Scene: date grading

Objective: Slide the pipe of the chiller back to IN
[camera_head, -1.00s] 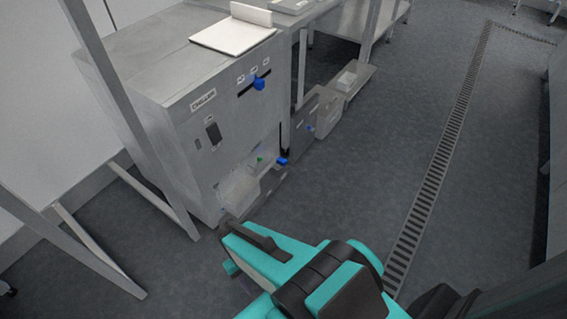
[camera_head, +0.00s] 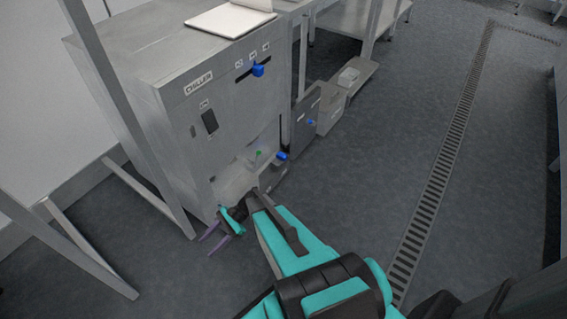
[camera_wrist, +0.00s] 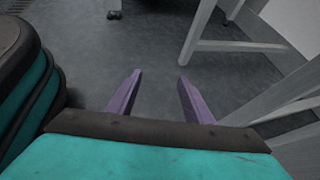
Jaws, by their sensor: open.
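The chiller (camera_head: 235,98) is a grey metal cabinet with a "CHILLER" label, at the upper left of the head view. A blue knob (camera_head: 258,70) sits in a dark horizontal slot near its top, under small labels too small to read. A dark switch (camera_head: 209,121) is on its front. Low down is an open recess (camera_head: 235,183) with a small green part (camera_head: 258,153) and a blue-ended part (camera_head: 282,156); I cannot tell which part is the pipe. My gripper (camera_head: 213,244) is open and empty, low in front of the chiller. Its purple fingers (camera_wrist: 159,95) point at bare floor in the wrist view.
Metal table legs (camera_head: 150,180) stand close left of my gripper. The floor to the right, with a drain grate (camera_head: 425,205), is clear.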

